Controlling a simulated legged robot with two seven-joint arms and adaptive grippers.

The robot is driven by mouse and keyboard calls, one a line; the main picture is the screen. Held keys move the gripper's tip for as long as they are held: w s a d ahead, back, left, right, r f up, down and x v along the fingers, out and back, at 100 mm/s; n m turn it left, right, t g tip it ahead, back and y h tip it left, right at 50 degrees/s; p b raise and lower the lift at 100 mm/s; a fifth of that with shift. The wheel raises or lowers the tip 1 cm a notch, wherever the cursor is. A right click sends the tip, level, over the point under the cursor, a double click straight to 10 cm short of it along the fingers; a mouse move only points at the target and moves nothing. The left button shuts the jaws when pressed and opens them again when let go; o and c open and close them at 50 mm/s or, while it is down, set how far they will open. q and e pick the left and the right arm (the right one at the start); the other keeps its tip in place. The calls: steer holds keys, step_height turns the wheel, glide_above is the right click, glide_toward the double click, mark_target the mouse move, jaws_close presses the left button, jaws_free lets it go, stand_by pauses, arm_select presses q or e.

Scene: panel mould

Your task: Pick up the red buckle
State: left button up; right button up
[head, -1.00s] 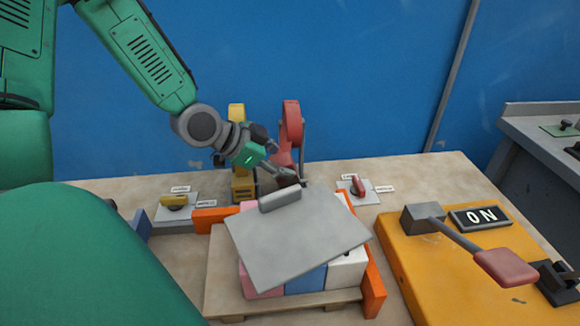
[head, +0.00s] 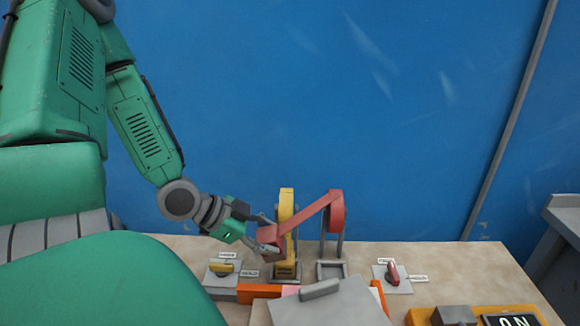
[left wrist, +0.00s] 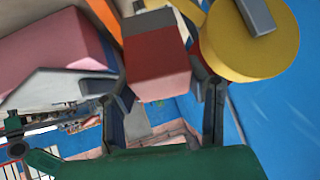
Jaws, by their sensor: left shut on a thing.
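The red buckle (head: 271,243) is a blocky red piece on the end of a red strap (head: 305,220). The strap runs from the red reel (head: 337,211) down and left to it. My left gripper (head: 266,247) is shut on the buckle and holds it raised, in front of the yellow reel (head: 286,207). In the left wrist view the buckle (left wrist: 156,67) sits between the two fingers, partly hidden at its sides. My right gripper is not in view.
Below stand a grey plate (head: 335,308) with a handle and an orange bar (head: 262,291). A yellow switch (head: 222,268) is at left and a red switch (head: 392,272) at right. An empty grey bracket (head: 331,270) stands under the red reel. A blue wall closes the back.

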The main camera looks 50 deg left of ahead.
arm_select(q)
steer(key=s+a+r+g+y+p, duration=0.1)
steer(key=s+a+r+g+p, duration=0.1)
steer(key=s+p, duration=0.4)
steer(key=s+a+g, duration=0.1)
steer(key=s, duration=0.2)
steer(key=shift+s+a, duration=0.25)
steer(key=shift+a, duration=0.1)
